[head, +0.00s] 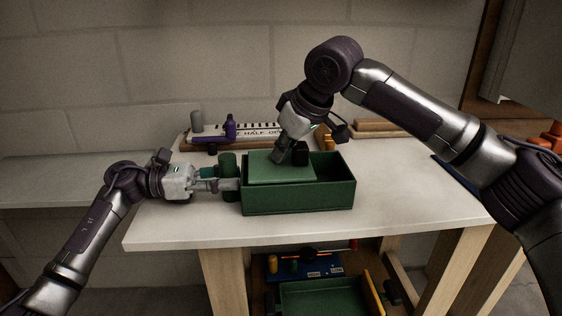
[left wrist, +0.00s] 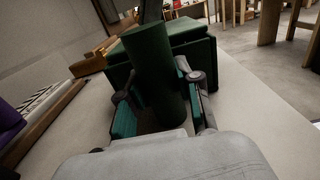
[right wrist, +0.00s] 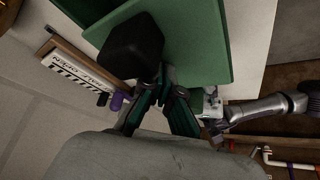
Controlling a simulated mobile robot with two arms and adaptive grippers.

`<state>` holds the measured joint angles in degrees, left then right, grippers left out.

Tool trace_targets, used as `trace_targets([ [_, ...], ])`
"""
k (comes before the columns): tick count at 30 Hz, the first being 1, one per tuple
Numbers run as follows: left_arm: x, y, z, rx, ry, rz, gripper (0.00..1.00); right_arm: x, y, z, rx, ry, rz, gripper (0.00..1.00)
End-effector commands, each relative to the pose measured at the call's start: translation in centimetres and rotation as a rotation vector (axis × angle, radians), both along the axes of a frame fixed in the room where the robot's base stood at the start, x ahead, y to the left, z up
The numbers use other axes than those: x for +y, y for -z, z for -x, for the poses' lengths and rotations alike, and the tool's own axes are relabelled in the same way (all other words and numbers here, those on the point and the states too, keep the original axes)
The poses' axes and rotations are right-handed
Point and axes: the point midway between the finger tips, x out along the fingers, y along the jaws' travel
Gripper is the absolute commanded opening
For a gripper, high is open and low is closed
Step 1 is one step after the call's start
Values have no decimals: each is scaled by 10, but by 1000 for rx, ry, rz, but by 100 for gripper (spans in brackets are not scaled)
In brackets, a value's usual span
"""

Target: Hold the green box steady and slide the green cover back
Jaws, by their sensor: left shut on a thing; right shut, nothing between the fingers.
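The green box (head: 300,198) stands on the white table. Its green cover (head: 268,171) lies over the left part of it, and the right part is open and dark inside. A black block (head: 300,153) stands on the cover. My left gripper (head: 228,184) is shut on a green cylinder (left wrist: 155,75) at the box's left side. My right gripper (head: 288,157) is shut and empty, its fingertips pointing down beside the black block. In the right wrist view the fingertips (right wrist: 165,88) are right by the block; I cannot tell if they touch it.
A shelf below holds a green tray (head: 320,299). The table's front right is clear.

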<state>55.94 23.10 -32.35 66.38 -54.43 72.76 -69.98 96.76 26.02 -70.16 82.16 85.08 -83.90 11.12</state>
Motion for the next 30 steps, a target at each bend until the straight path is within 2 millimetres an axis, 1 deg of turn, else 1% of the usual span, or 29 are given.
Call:
trace_targets([
  [5,0,2,0,2,0,-3,0,-3,0,0,0,0,0,0],
  [30,1,2,0,2,-2,-3,0,-42,1,-1,2,3,1,0],
])
